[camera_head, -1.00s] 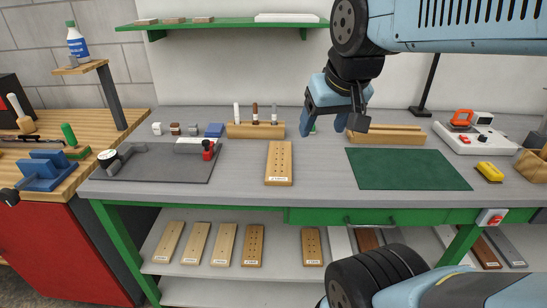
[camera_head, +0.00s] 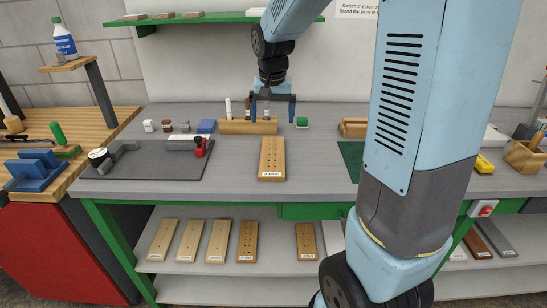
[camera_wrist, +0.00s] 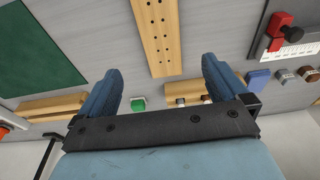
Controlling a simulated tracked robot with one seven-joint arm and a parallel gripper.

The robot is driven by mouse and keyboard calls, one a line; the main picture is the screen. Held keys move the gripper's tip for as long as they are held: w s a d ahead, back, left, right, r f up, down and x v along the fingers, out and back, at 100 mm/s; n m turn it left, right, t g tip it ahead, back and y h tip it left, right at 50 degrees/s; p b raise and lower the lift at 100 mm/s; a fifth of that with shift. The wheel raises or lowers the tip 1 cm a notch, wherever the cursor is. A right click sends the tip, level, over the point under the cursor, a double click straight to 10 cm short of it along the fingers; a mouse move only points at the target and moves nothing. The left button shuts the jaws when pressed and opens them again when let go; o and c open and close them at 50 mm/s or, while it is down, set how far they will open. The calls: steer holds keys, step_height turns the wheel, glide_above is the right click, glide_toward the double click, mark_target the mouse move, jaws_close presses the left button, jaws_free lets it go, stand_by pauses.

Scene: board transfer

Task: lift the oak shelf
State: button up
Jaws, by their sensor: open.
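A light-wood board with two rows of holes and a white label (camera_head: 271,158) lies flat on the grey bench. It seems to be the oak shelf, but I cannot read the label. In the wrist view the board (camera_wrist: 157,35) runs out past the top edge. My gripper (camera_head: 272,117) is open and empty, pointing down above the bench, beyond the board's far end. In the wrist view its two fingers (camera_wrist: 160,78) are spread wider than the board and do not touch it. Similar drilled boards (camera_head: 190,241) lie on the lower shelf, also with unreadable labels.
A wooden pen block (camera_head: 235,127) stands behind the board, close to my gripper. A dark mat (camera_head: 130,164) with a red-topped tool (camera_head: 200,148) lies left. A green mat (camera_head: 349,153) lies right, partly hidden by my arm. A green wall shelf (camera_head: 190,22) hangs above.

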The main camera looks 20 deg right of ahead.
steer(key=w+f, duration=0.1)
glide_above(272, 155)
steer(key=f, duration=0.8)
steer(key=shift+s+a+f, duration=0.2)
steer(key=shift+s+f, duration=0.1)
steer(key=shift+f, duration=0.05)
steer(key=shift+w+d+f, duration=0.15)
steer(key=shift+f, duration=1.15)
steer(key=shift+w+d+f, duration=0.1)
steer(key=shift+f, duration=1.2)
steer(key=shift+c, duration=0.5)
steer(key=c, duration=0.9)
